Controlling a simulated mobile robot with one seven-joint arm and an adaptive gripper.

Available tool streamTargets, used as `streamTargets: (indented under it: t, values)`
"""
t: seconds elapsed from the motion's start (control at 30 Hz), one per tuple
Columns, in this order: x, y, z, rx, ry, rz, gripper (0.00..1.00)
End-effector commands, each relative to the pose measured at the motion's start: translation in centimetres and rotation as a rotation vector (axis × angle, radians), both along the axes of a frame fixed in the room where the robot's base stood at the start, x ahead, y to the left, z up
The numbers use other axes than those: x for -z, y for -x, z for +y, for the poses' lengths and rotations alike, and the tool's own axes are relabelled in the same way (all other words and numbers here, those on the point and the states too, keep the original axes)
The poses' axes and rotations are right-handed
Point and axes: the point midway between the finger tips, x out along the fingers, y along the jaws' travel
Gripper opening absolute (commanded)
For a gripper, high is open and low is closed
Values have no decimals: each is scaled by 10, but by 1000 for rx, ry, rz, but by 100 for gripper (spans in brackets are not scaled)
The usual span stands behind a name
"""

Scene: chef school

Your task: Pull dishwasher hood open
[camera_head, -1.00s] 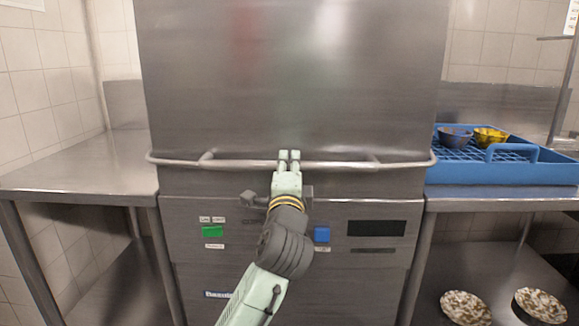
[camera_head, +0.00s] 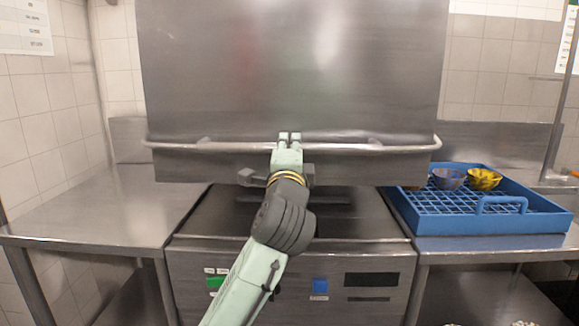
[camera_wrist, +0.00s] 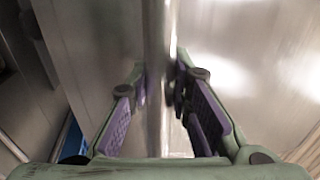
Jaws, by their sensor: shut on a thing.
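The dishwasher hood (camera_head: 290,75) is a large stainless steel box in the head view. It is partly raised, with a dark gap between its lower edge and the machine base (camera_head: 240,270). A tubular handle (camera_head: 230,147) runs across the hood's lower front. My gripper (camera_head: 290,137) is shut on the handle near its middle, with its fingertips at the bar. In the wrist view the handle bar (camera_wrist: 157,90) runs between the two purple-padded fingers of my gripper (camera_wrist: 165,95). The inside of the dishwasher is mostly hidden behind my arm and the hood.
A steel counter (camera_head: 100,215) on the left is bare. On the right counter a blue dish rack (camera_head: 480,222) holds a grey-blue bowl (camera_head: 448,178) and a yellow bowl (camera_head: 484,179), close beside the hood. Tiled walls stand behind and at the left.

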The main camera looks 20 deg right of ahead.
Motion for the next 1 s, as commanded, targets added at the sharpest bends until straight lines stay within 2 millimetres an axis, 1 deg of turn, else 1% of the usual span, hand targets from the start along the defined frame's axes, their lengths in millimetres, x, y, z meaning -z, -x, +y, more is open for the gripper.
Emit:
streamTargets:
  t: [0.03,0.1,0.3,0.5,0.6,0.7,0.83,1.0]
  values:
    - [-32,1,0,0,1,-8,0]
    - [-56,1,0,0,1,-8,0]
    - [-115,2,0,-1,0,-10,0]
    - [-161,1,0,0,1,-7,0]
    - [-177,1,0,0,1,-6,0]
    - [-188,1,0,0,2,-5,0]
    - [-196,0,1,-1,1,-4,0]
    - [-199,0,0,-1,1,-3,0]
